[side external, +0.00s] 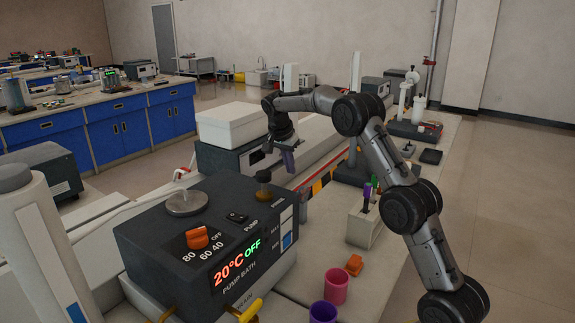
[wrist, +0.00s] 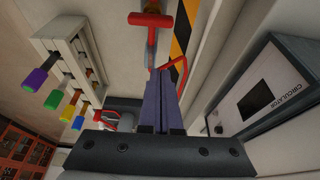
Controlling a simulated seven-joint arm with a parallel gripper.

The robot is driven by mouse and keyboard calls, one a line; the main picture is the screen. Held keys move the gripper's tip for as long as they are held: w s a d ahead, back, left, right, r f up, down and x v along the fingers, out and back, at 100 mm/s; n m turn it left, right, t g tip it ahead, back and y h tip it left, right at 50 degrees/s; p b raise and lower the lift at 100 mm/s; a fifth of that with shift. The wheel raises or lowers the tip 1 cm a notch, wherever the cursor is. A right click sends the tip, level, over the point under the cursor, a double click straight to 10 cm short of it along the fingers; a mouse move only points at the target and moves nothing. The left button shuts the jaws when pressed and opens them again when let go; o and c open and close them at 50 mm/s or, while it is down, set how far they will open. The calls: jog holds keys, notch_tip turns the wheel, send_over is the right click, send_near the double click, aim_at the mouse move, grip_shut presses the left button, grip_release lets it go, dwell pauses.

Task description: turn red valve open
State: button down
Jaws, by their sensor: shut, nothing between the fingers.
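In the wrist view, a red T-shaped handle (wrist: 150,20) sits on a pale pipe beyond my fingertips. A thinner red lever (wrist: 177,70) slants beside the fingertips; I cannot tell whether it touches them. Which of these red parts is the valve's handle is unclear. My gripper (wrist: 155,74) has its dark purple fingers together, with nothing held. In the side view my gripper (side external: 288,165) points down beside the grey box with the white lid. The valve cannot be made out clearly there.
The circulator (wrist: 265,95) stands close on the right in the wrist view, and a rack of coloured-tipped tools (wrist: 72,60) on the left. In the side view, the pump bath (side external: 205,250) is in front, with a pink cup (side external: 336,287) and purple cup (side external: 323,312) nearby.

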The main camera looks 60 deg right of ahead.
jog(key=x, duration=0.7)
jog(key=shift+a+r, duration=0.15)
jog(key=shift+a, duration=0.9)
jog(key=shift+a+r, duration=0.15)
jog(key=shift+a, duration=0.95)
